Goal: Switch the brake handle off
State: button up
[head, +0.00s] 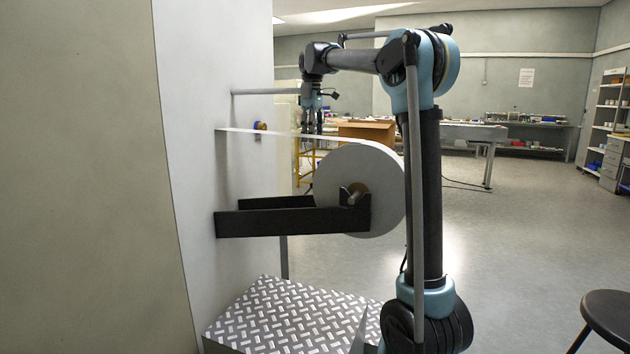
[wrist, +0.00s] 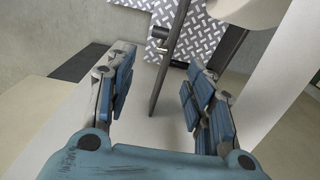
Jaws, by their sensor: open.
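My gripper (head: 312,122) hangs pointing down near the machine's white panel, above the film strip. In the wrist view its blue fingers (wrist: 160,92) are apart, with no object held. A dark, slim rod (wrist: 168,67) shows between the fingers there; I cannot tell how far below them it is. In the head view, a grey rod (head: 263,92) sticks out of the panel toward my gripper. I cannot tell for certain which of these is the brake handle.
A large white film roll (head: 385,205) sits on a black bracket (head: 275,222), its film strip (head: 290,136) running to the panel. A diamond-plate surface (head: 285,315) lies below. A black stool (head: 608,315) stands at right. Open floor lies beyond my arm.

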send_over(307, 193)
jog(key=d, duration=0.3)
jog(key=f, duration=1.1)
jog(key=w+f, duration=0.1)
jog(key=f, duration=0.5)
jog(key=shift+a, duration=0.25)
jog(key=shift+s, duration=0.1)
jog(key=shift+c, duration=0.3)
grip_shut()
jog(key=shift+d, duration=0.1)
